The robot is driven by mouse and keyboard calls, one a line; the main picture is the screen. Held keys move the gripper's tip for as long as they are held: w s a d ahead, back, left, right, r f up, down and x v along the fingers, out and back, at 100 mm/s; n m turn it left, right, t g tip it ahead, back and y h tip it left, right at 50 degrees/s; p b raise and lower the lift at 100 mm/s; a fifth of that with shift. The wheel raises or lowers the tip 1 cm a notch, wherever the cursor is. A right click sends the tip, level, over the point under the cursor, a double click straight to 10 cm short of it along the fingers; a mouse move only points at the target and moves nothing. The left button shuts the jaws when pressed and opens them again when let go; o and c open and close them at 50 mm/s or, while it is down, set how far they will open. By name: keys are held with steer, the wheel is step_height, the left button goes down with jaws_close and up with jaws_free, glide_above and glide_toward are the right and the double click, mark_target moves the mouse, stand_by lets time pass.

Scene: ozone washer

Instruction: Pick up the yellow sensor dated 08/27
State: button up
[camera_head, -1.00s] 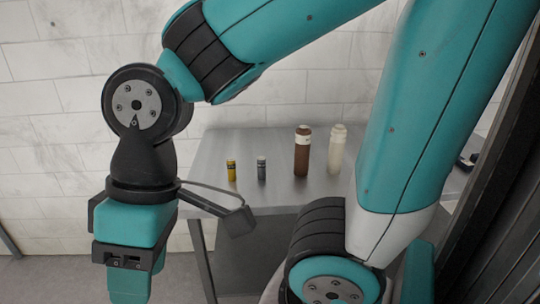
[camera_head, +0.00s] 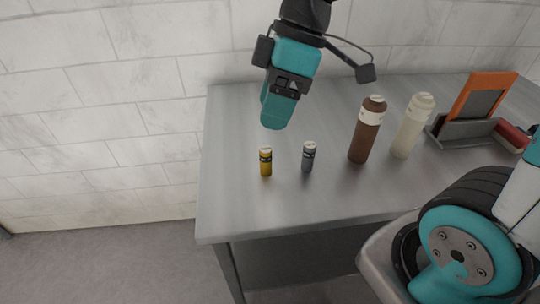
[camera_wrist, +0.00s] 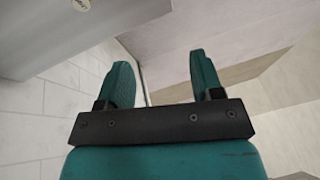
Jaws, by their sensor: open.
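The yellow sensor (camera_head: 265,162) is a small upright cylinder with a pale top and a dark label band, standing on the grey metal table (camera_head: 235,205) near its left side. Its date is too small to read. A grey sensor (camera_head: 308,157) of similar shape stands just right of it. My gripper (camera_head: 272,122) is in the air above the table, apart from both sensors, and looks empty. In the wrist view my gripper (camera_wrist: 161,70) has its two teal fingers spread with nothing between them. A bit of the yellow sensor (camera_wrist: 82,4) shows at the top edge there.
A brown bottle (camera_head: 366,135) and a cream bottle (camera_head: 410,130) stand right of the sensors. Farther right are an orange-framed panel (camera_head: 480,98) in a grey holder (camera_head: 465,130) and a red object (camera_head: 512,135). A tiled wall is behind. The table's front left is clear.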

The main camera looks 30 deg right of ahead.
steer(key=w+d+f+n, duration=0.2)
steer(key=w+d+n, duration=0.4)
steer(key=w+d, duration=0.25)
glide_toward(268, 148)
steer(key=shift+n, duration=0.4)
steer(key=x, duration=0.5)
steer(key=shift+w+a+f, duration=0.1)
steer(key=shift+a+f, duration=0.05)
steer(key=shift+a, duration=0.1)
steer(key=shift+p+x, duration=0.75)
steer(key=shift+x, duration=2.1)
steer(key=shift+d, duration=0.15)
steer(key=c, duration=1)
